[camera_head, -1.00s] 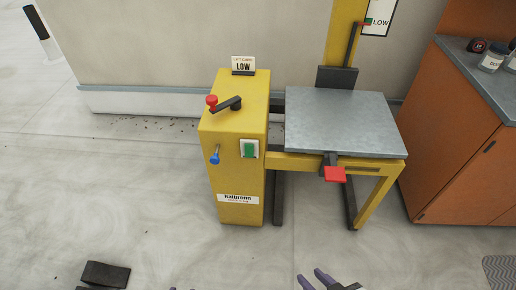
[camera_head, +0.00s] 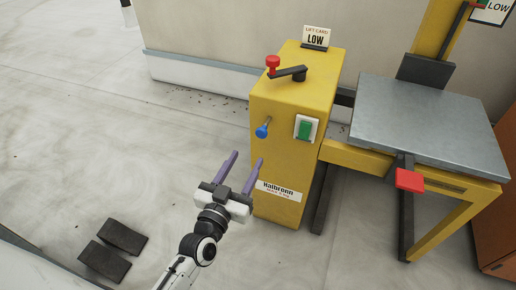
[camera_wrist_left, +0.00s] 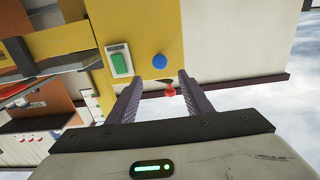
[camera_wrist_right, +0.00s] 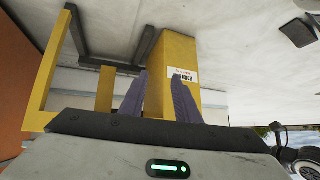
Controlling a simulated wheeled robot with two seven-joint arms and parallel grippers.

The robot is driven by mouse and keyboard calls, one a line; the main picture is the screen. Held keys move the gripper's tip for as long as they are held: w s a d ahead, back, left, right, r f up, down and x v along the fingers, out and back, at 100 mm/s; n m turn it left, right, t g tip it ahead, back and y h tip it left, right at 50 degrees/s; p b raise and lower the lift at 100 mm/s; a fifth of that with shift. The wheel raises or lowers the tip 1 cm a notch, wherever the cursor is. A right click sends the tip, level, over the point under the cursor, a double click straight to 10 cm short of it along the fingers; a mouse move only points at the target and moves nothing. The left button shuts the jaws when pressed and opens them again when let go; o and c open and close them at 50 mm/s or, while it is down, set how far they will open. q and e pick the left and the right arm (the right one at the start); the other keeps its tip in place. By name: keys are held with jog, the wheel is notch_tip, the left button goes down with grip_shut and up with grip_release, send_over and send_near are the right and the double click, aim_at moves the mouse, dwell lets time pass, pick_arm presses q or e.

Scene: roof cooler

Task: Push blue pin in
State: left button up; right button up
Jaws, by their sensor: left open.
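The blue pin (camera_head: 262,131) sticks out on a thin metal rod from the front of the yellow lift cabinet (camera_head: 280,170), left of a green switch (camera_head: 305,128). My left gripper (camera_head: 247,157) is open and empty, with its purple fingers pointing toward the cabinet, just below the pin in the head view. In the left wrist view the round blue pin (camera_wrist_left: 159,61) shows just past the gap between the fingertips (camera_wrist_left: 158,76), apart from them. My right gripper (camera_wrist_right: 158,76) shows only in its own wrist view, open and empty, facing the cabinet's lower front.
A grey platform (camera_head: 430,118) with a red pedal (camera_head: 410,180) stands to the right. Dark blocks (camera_head: 122,236) lie on the floor at left; the floor between is clear.

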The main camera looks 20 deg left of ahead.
aim_at(260, 134)
pick_arm(q)
jog(key=w+b, duration=0.1)
jog(key=w, duration=0.9)
jog(key=shift+d+b, duration=0.15)
jog(key=shift+b, duration=0.15)
grip_shut()
